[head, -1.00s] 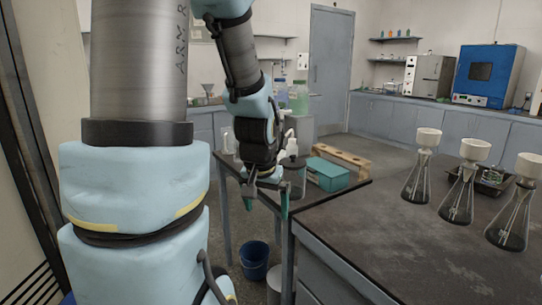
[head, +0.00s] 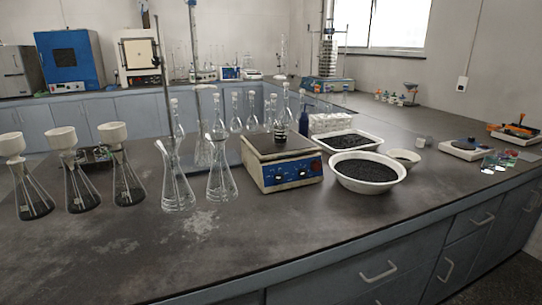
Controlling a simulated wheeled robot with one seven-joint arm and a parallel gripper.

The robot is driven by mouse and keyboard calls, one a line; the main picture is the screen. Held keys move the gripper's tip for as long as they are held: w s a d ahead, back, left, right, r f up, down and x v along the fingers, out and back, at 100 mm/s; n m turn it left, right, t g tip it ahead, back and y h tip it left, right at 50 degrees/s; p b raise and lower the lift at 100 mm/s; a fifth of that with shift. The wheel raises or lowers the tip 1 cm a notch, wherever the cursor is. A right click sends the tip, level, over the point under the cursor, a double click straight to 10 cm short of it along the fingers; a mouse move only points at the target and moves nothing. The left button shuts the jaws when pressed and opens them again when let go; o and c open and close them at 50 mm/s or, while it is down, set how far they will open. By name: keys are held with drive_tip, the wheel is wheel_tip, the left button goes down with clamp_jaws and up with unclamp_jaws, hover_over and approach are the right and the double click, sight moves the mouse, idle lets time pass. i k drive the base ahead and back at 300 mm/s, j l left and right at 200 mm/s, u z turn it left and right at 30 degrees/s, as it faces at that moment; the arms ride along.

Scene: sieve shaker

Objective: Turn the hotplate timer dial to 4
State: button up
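The hotplate (head: 260,179) stands on the dark bench, right of the middle of the head view. It has a dark square top and a cream body with a blue front panel (head: 292,172). A red dial (head: 315,165) shows at the right end of that panel, and other small controls sit to its left. The dial markings are too small to read. A small bottle with dark contents (head: 279,132) stands on or just behind the hotplate top. My gripper is out of view.
Glass flasks (head: 221,182) and a stand stand close to the left of the hotplate. A white bowl of black grains (head: 364,172) is close to its right, with a tray (head: 351,141) behind. The bench front (head: 240,250) before the hotplate is clear.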

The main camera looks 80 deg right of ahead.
sight(303, 173)
drive_tip(key=k+l+z, duration=0.3)
drive_tip(key=k, duration=0.2)
drive_tip(key=k+l+z, duration=0.3)
drive_tip(key=k, duration=0.15)
